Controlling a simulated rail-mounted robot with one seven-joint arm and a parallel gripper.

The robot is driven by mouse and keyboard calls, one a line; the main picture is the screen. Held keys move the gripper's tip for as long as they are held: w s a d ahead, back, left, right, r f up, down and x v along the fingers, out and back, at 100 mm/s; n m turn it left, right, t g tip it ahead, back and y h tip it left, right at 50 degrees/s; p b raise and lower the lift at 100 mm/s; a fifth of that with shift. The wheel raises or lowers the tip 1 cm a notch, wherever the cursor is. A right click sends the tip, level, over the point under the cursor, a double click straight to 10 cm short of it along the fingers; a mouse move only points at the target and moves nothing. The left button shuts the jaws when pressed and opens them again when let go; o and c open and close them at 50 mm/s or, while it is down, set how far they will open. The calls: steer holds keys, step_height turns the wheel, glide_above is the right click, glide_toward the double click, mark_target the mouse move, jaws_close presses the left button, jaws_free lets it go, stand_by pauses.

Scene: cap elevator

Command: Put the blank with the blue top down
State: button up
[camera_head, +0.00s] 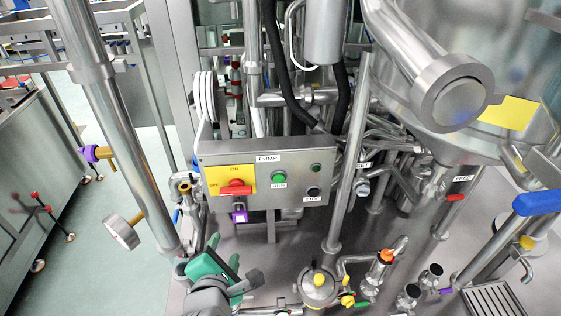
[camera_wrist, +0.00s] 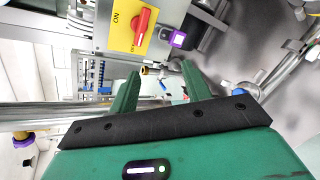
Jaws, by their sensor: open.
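My gripper (camera_head: 224,253) is at the lower left of the head view, below the pump control box, with its green fingers apart. In the wrist view my gripper (camera_wrist: 160,68) is also open, and nothing is held between the fingers. I cannot pick out a blank with a blue top for certain in either view. A fitting with an orange top (camera_head: 386,256) and two short steel fittings with dark openings, one (camera_head: 432,272) and another (camera_head: 409,294), stand to the right of my gripper, apart from it.
The pump control box (camera_head: 265,180) with its red switch (camera_head: 235,188) hangs close above my gripper. A thick steel pipe (camera_head: 125,150) rises at left. A blue handle (camera_head: 536,201) sticks in at right. A drain grate (camera_head: 497,299) lies lower right.

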steer(key=s+d+r+m+t, duration=0.25)
steer(key=r+m, duration=0.25)
steer(key=r, duration=0.5)
steer(key=s+d+r+m+t, duration=0.1)
steer(key=d+r+m+t, duration=0.2)
steer(key=r+m, duration=0.5)
steer(key=s+d+r+m+t, duration=0.1)
steer(key=d+r+m+t, duration=0.15)
steer(key=r, duration=0.85)
steer(key=s+d+r+m+t+h, duration=0.1)
steer(key=s+d+r+m+t, duration=0.2)
steer(key=s+d+r+m, duration=0.3)
steer(key=s+r+m, duration=0.4)
steer(key=r, duration=0.2)
steer(key=shift+r+t, duration=0.15)
steer(key=shift+t, duration=0.25)
